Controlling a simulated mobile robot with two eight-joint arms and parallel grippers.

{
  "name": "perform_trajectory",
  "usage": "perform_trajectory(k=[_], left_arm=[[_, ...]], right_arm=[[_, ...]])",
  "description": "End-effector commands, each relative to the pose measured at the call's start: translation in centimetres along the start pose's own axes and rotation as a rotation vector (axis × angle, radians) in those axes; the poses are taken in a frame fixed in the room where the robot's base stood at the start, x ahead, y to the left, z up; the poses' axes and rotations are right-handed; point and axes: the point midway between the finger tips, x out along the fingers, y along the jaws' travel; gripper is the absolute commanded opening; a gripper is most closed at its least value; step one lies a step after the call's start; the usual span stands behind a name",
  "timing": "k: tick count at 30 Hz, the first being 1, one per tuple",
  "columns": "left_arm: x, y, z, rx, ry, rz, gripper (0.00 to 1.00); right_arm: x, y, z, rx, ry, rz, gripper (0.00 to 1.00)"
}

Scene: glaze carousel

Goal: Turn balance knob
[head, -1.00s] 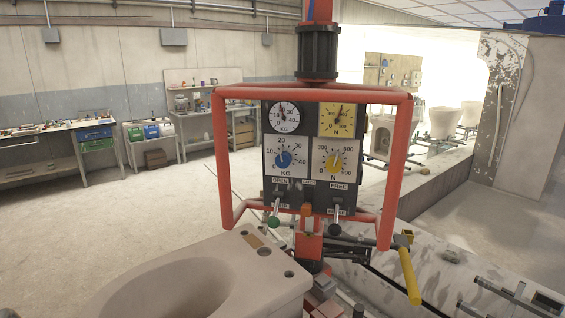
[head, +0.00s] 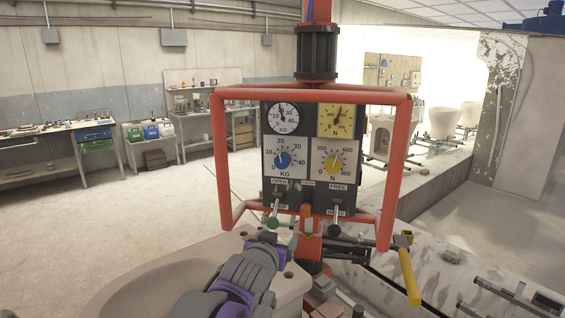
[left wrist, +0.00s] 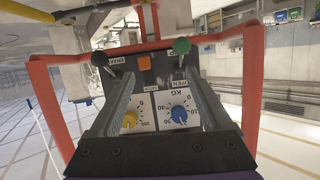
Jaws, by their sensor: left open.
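The control panel (head: 309,150) hangs inside a red tube frame. It carries a blue knob (head: 283,160) on a white KG scale and a yellow knob (head: 333,161) on a white N scale. Which one is the balance knob I cannot tell. My left gripper (head: 282,238) is low in front of the panel, below both knobs. In the left wrist view, which sees the panel upside down, the open left gripper (left wrist: 160,82) shows two separate fingers with the blue knob (left wrist: 179,114) and yellow knob (left wrist: 130,119) between them in the picture. It holds nothing. My right gripper is out of view.
The red frame (head: 221,160) surrounds the panel. A green-balled lever (head: 273,223), a dark-balled lever (head: 334,229) and an orange block (head: 306,210) stick out below the knobs. A yellow handle (head: 409,277) is at right. A pale toilet bowl (head: 130,285) lies below.

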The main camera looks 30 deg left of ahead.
Motion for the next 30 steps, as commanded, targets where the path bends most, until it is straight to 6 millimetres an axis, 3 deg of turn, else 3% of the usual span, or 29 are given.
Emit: perform_trajectory(k=[1, 3, 7, 14, 24, 30], left_arm=[[1.0, -1.3, -3.9, -0.003, 0.082, -0.014, 0.82], [1.6, -2.4, -8.2, -0.004, 0.182, -0.016, 0.82], [2.0, -3.3, -12.7, -0.001, 0.291, -0.008, 0.82], [3.7, -3.5, -14.3, 0.000, 0.320, -0.003, 0.82], [9.5, -3.4, -16.2, 0.001, 0.318, -0.004, 0.82], [11.6, -3.5, -16.9, 0.000, 0.318, -0.004, 0.82]], right_arm=[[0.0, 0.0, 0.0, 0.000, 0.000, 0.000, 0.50], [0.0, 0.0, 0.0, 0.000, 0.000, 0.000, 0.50], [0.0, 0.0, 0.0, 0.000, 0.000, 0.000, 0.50], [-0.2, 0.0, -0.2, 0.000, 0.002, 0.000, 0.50], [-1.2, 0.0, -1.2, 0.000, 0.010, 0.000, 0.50], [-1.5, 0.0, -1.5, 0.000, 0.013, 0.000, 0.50]])
